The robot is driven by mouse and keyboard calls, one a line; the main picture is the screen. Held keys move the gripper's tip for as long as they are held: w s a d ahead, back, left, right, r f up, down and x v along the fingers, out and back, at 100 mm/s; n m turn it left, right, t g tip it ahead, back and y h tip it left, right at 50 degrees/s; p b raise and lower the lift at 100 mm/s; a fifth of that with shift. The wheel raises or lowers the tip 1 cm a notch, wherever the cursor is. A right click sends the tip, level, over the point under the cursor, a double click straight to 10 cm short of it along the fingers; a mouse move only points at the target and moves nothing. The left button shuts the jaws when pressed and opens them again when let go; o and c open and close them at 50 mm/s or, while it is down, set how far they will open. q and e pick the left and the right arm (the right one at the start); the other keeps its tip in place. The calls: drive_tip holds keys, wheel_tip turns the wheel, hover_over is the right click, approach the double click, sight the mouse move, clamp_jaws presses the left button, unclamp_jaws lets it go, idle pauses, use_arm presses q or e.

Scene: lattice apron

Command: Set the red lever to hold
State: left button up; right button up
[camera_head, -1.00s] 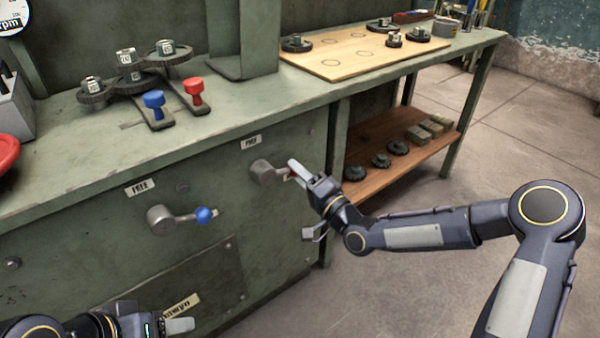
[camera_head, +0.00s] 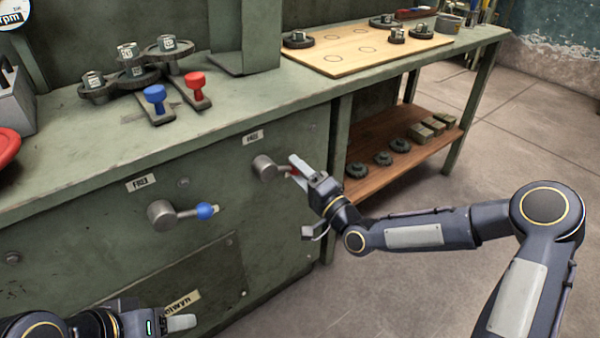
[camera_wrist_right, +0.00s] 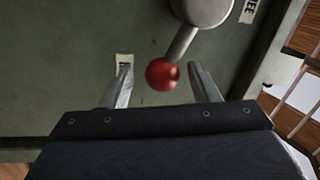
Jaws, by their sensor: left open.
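The red lever has a grey round hub (camera_head: 264,167) on the green cabinet front. Its arm points right and slightly down in the head view. Its red ball knob (camera_wrist_right: 162,73) lies between the fingers of my right gripper (camera_wrist_right: 163,82), with a visible gap on each side. In the head view my right gripper (camera_head: 297,172) partly hides the knob. A small label (camera_head: 252,137) sits above the hub; its print is blurred. Another label (camera_wrist_right: 125,64) shows beside the left finger in the wrist view, unreadable. My left gripper (camera_head: 181,323) is open and empty at the bottom left.
A second lever with a blue knob (camera_head: 205,211) is left of the red one, under a label (camera_head: 141,183). A wooden board (camera_head: 350,60) lies farther right; a lower shelf (camera_head: 375,178) holds gears.

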drive_tip(key=p+v, duration=0.1)
drive_tip(key=v, duration=0.7)
drive_tip(key=shift+p, duration=0.4)
drive_tip(key=shift+a, duration=0.1)
